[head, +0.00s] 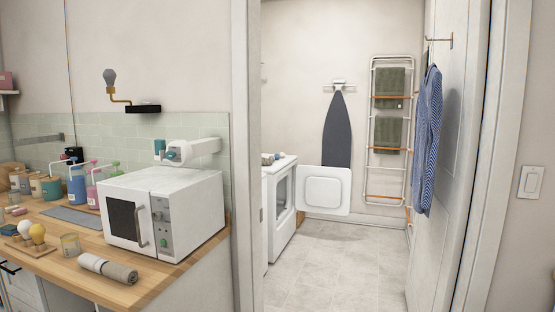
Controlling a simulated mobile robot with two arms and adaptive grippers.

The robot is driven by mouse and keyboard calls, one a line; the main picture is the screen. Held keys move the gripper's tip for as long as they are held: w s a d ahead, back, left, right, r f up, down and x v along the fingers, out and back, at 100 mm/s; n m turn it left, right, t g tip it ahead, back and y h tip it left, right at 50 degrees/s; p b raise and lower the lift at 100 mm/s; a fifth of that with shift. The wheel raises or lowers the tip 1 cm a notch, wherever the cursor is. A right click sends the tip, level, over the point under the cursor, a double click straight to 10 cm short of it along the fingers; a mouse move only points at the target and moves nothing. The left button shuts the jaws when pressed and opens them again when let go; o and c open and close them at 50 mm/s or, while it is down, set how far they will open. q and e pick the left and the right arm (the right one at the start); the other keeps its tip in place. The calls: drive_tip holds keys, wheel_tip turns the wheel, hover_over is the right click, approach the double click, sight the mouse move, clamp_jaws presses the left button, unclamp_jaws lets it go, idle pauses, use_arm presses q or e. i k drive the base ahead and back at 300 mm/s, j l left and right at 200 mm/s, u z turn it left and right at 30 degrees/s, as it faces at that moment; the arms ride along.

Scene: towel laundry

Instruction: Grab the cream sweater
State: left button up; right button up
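I see no cream sweater in the head view. A blue striped shirt (427,140) hangs from a hook on the open white door at the right. Olive-green towels (389,84) hang on a white and orange drying rack (373,163) on the far wall. A rolled towel (107,268), light beige and grey-brown, lies on the wooden counter at the lower left. Neither of my grippers is in view.
A white microwave (187,212) stands on the wooden counter (48,262) among bottles and jars. Through the doorway, a white front-loading machine (283,228) stands with its door (323,190) open. A dark ironing board (337,140) hangs behind. The tiled floor (345,265) is clear.

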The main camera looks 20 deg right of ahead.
sight(265, 162)
drive_tip(key=i+l+z, duration=0.55)
drive_tip(key=i, duration=0.4)
drive_tip(key=i+l+z, duration=0.1)
drive_tip(key=i+z, duration=0.2)
drive_tip(key=i, duration=0.15)
drive_tip(key=i+j+z, duration=0.15)
drive_tip(key=i, duration=1.95)
drive_tip(key=i+u, duration=0.1)
drive_tip(key=i, duration=0.4)
drive_tip(key=i+l+u, duration=0.1)
drive_tip(key=i, duration=0.35)
drive_tip(key=i+l+u, duration=0.15)
drive_tip(key=i, duration=0.3)
drive_tip(key=i+l+u, duration=0.1)
drive_tip(key=i, duration=0.4)
drive_tip(key=l, duration=0.1)
